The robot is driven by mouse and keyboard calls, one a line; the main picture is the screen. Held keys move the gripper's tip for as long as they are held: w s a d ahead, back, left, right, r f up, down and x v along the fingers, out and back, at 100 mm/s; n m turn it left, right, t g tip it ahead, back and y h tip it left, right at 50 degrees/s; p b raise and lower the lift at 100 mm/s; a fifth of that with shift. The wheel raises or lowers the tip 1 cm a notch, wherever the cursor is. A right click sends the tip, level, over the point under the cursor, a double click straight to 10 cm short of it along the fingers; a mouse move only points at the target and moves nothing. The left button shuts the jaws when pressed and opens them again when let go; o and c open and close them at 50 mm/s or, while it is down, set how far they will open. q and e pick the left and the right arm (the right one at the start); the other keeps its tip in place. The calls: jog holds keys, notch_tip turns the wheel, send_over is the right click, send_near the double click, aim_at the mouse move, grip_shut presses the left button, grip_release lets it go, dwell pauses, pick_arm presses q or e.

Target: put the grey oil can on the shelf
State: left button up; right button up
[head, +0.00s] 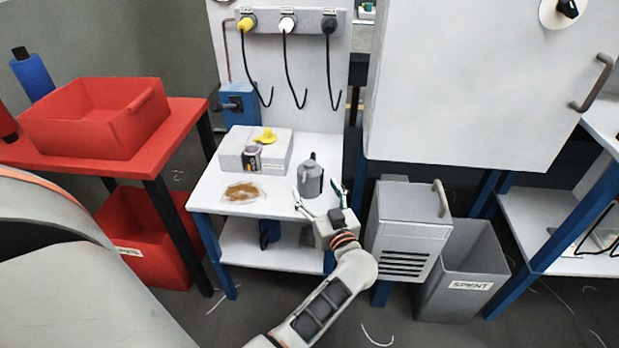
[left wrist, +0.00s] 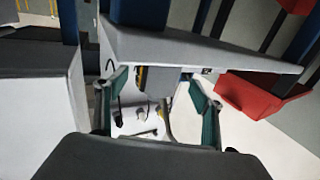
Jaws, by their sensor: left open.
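The grey oil can (head: 311,181) stands upright on the white table top (head: 268,194), near its right edge. My left gripper (head: 323,201) is open just in front of the can, its teal fingers spread. I cannot tell if a finger touches the can. In the left wrist view the open fingers (left wrist: 158,108) frame small grey and dark shapes; I cannot clearly make out the can there. A lower shelf (head: 262,243) runs under the table top, with a dark blue item (head: 269,233) on it. My right gripper is not in view.
A brown spill (head: 243,191) and a white box (head: 236,151) with a yellow item (head: 266,137) share the table top. A grey vented cabinet (head: 409,225) and a grey bin (head: 466,282) stand to the right. A red tray (head: 80,130) is at left; another shelf (head: 540,222) is far right.

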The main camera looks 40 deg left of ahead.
aim_at(314, 186)
pick_arm(q)
jog(key=shift+w+a, duration=0.3)
jog(key=shift+a, duration=0.1)
jog(key=shift+b+x, duration=0.45)
jog(key=shift+x, duration=1.6)
jog(key=shift+w+a+r, duration=0.15)
jog(key=shift+a+r, duration=0.05)
jog(key=shift+r, duration=0.1)
jog(key=c, duration=1.5)
jog(key=shift+c, duration=0.6)
jog(key=shift+r, duration=0.1)
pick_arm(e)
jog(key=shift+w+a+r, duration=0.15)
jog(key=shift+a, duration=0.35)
